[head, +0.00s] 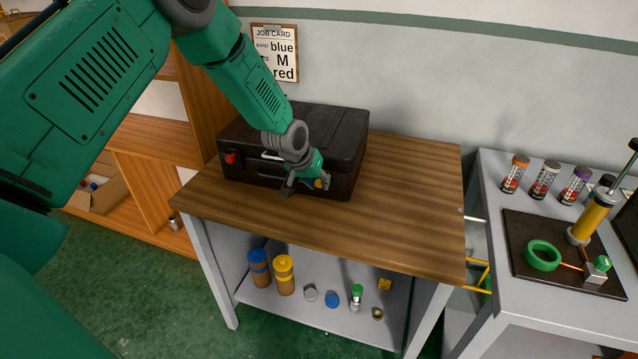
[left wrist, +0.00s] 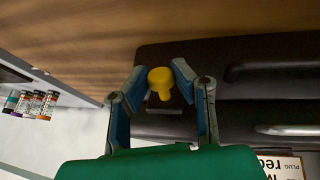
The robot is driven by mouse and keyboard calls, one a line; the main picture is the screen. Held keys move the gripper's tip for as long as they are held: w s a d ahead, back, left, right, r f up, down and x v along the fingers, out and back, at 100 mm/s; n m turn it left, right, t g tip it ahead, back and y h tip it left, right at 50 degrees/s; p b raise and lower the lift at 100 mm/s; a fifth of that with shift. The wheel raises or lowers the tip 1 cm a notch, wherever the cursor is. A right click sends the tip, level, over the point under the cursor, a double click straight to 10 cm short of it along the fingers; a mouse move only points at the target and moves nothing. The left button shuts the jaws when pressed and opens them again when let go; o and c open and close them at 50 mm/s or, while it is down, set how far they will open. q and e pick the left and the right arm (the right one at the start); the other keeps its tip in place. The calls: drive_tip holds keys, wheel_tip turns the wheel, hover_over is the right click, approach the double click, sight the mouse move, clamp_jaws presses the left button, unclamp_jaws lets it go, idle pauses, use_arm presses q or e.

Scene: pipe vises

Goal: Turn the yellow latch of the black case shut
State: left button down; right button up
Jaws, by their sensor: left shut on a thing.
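The black case (head: 330,125) lies closed on the wooden bench top, its front toward me. Its yellow latch (head: 319,183) is on the right part of the front, partly hidden by my gripper. My left gripper (head: 307,186) is at the case front, shut on the yellow latch. In the left wrist view the yellow latch (left wrist: 160,77), a round knob with a short stem, sits between the two fingers, against the dark case (left wrist: 255,110). A red latch (head: 231,158) shows on the left part of the front. My right gripper is not in view.
The wooden bench top (head: 400,210) is clear in front and right of the case. A shelf below holds yellow and blue containers (head: 284,275) and small parts. A grey table (head: 500,220) on the right carries tubes and a dark board. A job card (head: 275,52) hangs behind.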

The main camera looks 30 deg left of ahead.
use_arm(q)
drive_tip(key=shift+a, duration=0.15)
drive_tip(key=c, duration=1.3)
unclamp_jaws()
drive_tip(key=shift+a, duration=0.15)
drive_tip(key=shift+v, duration=5.8)
drive_tip(key=shift+a, duration=0.15)
